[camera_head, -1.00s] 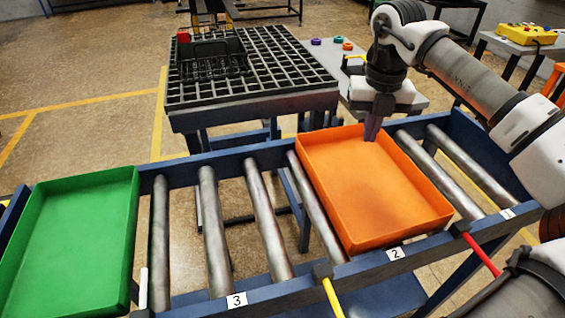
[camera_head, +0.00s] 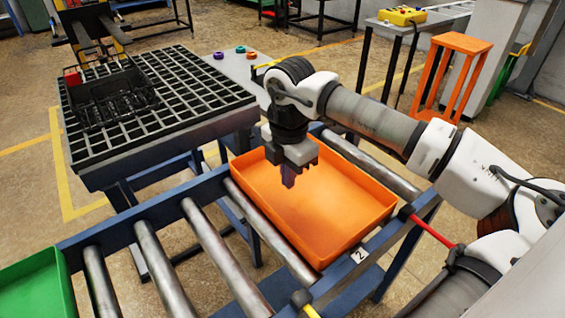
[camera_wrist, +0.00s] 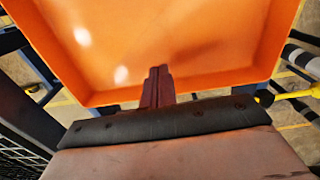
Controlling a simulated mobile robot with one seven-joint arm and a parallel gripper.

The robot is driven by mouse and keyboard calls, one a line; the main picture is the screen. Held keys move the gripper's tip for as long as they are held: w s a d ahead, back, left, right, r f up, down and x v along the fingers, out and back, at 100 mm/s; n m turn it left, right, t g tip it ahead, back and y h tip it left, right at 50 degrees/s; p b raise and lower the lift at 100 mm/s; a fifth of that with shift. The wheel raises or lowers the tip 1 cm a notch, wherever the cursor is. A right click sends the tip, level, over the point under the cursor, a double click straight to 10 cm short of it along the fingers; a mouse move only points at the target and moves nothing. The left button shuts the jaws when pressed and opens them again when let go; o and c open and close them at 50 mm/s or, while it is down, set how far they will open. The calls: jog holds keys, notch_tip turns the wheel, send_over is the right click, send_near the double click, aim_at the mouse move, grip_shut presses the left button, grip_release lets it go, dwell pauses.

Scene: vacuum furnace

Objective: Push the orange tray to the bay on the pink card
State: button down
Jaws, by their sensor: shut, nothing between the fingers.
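The orange tray (camera_head: 335,215) sits flat on the roller conveyor, by the white label 2 (camera_head: 360,256). My gripper (camera_head: 288,183) is shut and empty, pointing down. Its fingertips overlap the tray's inside near the far wall in the head view. In the wrist view the shut fingers (camera_wrist: 158,85) show in front of a wall of the orange tray (camera_wrist: 190,45). I cannot tell whether they touch the tray. No pink card is visible in these frames.
A green tray (camera_head: 35,290) lies at the left, cut by the picture edge. Bare rollers (camera_head: 215,245) lie between the trays. A yellow lever (camera_head: 308,308) and a red lever (camera_head: 430,230) are at the near rail. A black grid table (camera_head: 160,105) stands behind.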

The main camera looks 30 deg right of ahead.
aim_at(277, 210)
jog(key=f+p, duration=0.1)
jog(key=f, duration=0.4)
jog(key=shift+a, duration=0.2)
jog(key=shift+s+a+r+p, duration=0.1)
jog(key=shift+s+a+p, duration=0.1)
jog(key=shift+a+p, duration=0.8)
jog(key=shift+s+a, duration=0.1)
jog(key=shift+a, duration=0.7)
